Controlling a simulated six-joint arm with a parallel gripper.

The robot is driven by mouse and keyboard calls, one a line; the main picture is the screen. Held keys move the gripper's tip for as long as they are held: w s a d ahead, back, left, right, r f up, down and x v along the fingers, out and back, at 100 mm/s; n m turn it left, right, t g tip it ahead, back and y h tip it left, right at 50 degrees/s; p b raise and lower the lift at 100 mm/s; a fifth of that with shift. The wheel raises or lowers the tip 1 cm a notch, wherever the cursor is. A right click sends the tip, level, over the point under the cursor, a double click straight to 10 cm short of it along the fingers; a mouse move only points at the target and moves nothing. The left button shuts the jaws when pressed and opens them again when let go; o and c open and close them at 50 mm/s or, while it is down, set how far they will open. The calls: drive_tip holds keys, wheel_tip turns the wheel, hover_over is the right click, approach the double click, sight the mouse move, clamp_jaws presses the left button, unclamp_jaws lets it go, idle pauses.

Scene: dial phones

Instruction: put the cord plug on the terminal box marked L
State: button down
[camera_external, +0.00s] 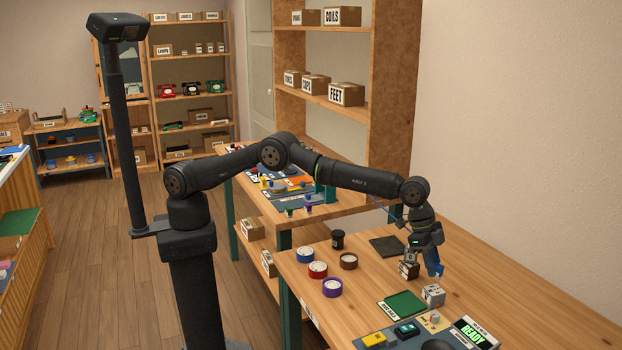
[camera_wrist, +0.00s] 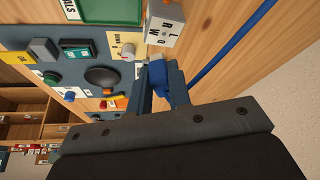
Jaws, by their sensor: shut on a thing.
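My gripper (camera_external: 428,262) points down over the wooden workbench. In the wrist view its fingers (camera_wrist: 160,88) are shut on the blue cord plug (camera_wrist: 157,69), which is mostly hidden between them. A blue cord (camera_wrist: 232,43) runs away to the upper right, and part of it shows by my wrist in the external view (camera_external: 386,210). A small white terminal box (camera_external: 433,294) stands on the bench just in front of and below the gripper. In the wrist view the box (camera_wrist: 166,26) carries dark letters, apparently including an L. The plug appears apart from the box.
A small brown block (camera_external: 409,270) is beside the gripper. A green mat (camera_external: 404,304) and a grey panel with buttons and a READY display (camera_external: 474,333) lie nearer the front. Several coloured round tins, including a red one (camera_external: 317,270), stand left. Bare bench lies to the right.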

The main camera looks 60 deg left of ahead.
drive_tip(key=shift+w+a+f, duration=0.1)
drive_tip(key=shift+w+f, duration=0.2)
drive_tip(key=shift+w, duration=0.3)
drive_tip(key=shift+f, duration=2)
drive_tip(key=shift+f, duration=0.1)
drive_tip(key=c, duration=1.3)
unclamp_jaws()
drive_tip(key=shift+c, duration=0.2)
drive_tip(key=v, duration=1.2)
